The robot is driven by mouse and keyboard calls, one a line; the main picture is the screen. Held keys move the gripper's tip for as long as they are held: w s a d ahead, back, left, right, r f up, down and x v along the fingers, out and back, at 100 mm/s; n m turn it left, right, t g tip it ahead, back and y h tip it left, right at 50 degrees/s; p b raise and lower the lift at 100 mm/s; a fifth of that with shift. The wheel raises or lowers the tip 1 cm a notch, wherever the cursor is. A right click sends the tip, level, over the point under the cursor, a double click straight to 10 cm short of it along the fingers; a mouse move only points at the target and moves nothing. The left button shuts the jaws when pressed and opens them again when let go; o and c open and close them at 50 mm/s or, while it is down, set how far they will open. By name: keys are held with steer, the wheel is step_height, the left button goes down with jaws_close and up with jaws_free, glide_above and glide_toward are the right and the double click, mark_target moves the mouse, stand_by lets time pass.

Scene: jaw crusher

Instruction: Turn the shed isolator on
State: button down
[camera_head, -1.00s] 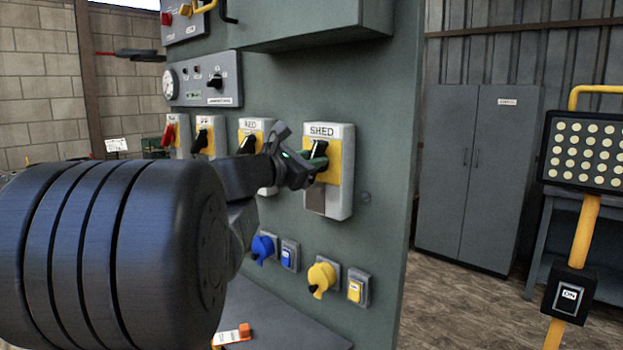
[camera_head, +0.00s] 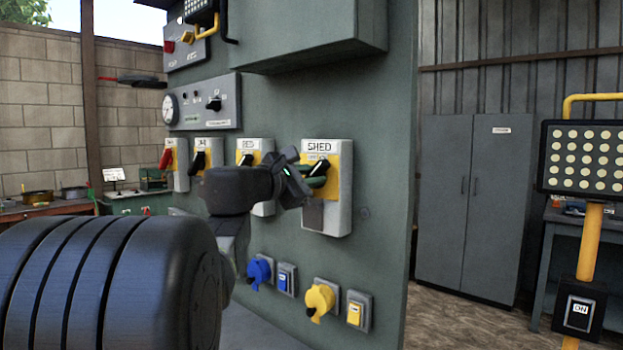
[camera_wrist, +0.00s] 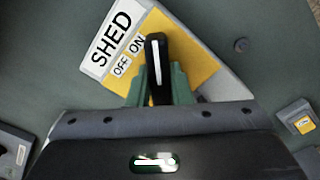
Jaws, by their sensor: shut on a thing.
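The shed isolator (camera_head: 340,215) is a pale box with a yellow plate and a SHED label, at the right end of a row of isolators in the head view. Its black handle (camera_head: 321,167) tilts up to the right there. In the wrist view the handle (camera_wrist: 156,60), with a white line, points up, its tip beside the ON mark (camera_wrist: 137,43); the OFF mark (camera_wrist: 122,66) is farther left. My gripper (camera_head: 310,180) is at the isolator, its green fingers shut on the handle, one on each side. The handle's base is hidden.
Several similar isolators (camera_head: 203,156) line the panel to the left. Blue (camera_head: 259,272) and yellow (camera_head: 320,300) sockets sit below. A cabinet box (camera_head: 320,40) overhangs above. A grey locker (camera_head: 470,205) and a yellow post (camera_head: 588,240) stand to the right.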

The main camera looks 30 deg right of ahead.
steer(key=c, duration=1.3)
jaws_free()
steer(key=v, duration=1.3)
steer(key=shift+s+a, duration=0.25)
steer(key=shift+a, duration=0.1)
steer(key=x, duration=1.4)
steer(key=shift+a, duration=0.1)
